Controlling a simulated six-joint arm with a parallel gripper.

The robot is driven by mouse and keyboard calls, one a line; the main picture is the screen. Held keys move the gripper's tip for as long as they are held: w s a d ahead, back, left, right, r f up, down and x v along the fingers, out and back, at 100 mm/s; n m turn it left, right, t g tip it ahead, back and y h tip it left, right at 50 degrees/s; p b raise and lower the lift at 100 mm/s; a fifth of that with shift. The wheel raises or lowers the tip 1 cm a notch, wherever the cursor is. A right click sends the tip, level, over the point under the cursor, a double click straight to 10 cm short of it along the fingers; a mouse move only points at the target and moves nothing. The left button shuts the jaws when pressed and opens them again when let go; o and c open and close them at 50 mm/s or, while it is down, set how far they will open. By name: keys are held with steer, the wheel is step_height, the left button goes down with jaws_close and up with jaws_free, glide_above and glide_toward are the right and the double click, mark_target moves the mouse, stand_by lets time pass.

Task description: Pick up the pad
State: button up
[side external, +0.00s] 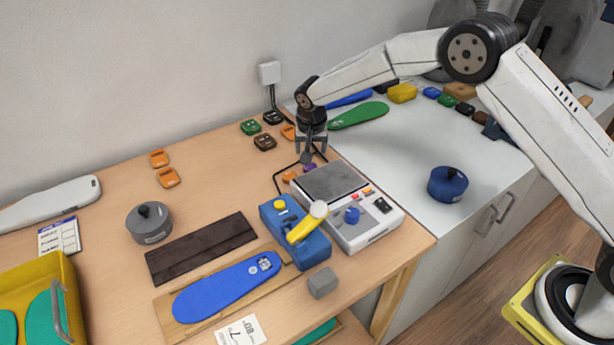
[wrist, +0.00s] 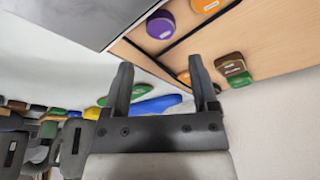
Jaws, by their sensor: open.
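Several small pads lie on the wooden table, and I cannot tell which one the task means. A purple pad (side external: 309,167) lies just below my gripper (side external: 311,152), behind the device with the grey plate. The purple pad (wrist: 160,24) also shows in the wrist view, beyond the fingertips. An orange pad (side external: 289,177) lies left of it. Another orange pad (side external: 288,132), a brown pad (side external: 264,142), a green pad (side external: 251,127) and a black pad (side external: 272,117) lie farther back. My gripper (wrist: 161,78) is open and empty, above the table and apart from the pads.
The grey-plated device (side external: 377,222) stands right in front of the gripper. A blue press with a yellow lever (side external: 307,225) stands left of it. A black cable (side external: 277,184) runs near the pads. A green insole (side external: 357,116) lies on the white counter (side external: 400,150).

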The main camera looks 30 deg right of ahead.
mark_target(311, 167)
steer(key=shift+x, duration=1.5)
steer(key=shift+w, duration=0.2)
steer(key=shift+x, duration=2.55)
steer(key=shift+d, duration=0.15)
jaws_close()
